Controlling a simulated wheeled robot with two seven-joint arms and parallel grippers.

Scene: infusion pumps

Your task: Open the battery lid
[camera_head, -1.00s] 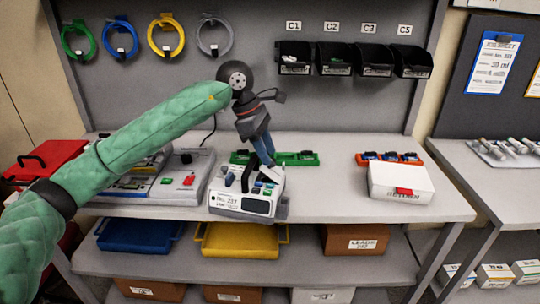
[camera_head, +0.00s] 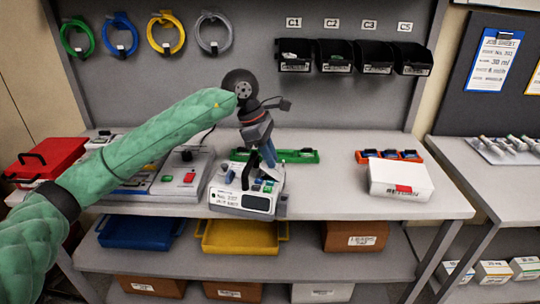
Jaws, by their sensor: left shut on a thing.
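The infusion pump (camera_head: 247,202) sits on the workbench near its front edge, a white and grey box with a dark screen on its front. My left gripper (camera_head: 266,166) reaches down to the top of the pump, with its fingers close together there. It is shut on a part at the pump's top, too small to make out. The battery lid cannot be told apart from the rest of the pump's top. My right gripper is not in view.
A green tray (camera_head: 300,156) lies behind the pump. A white box (camera_head: 401,181) and an orange tray (camera_head: 372,156) stand at the right. A grey test unit (camera_head: 184,176) is on the left, with a red case (camera_head: 47,158) beyond. The bench is clear between pump and white box.

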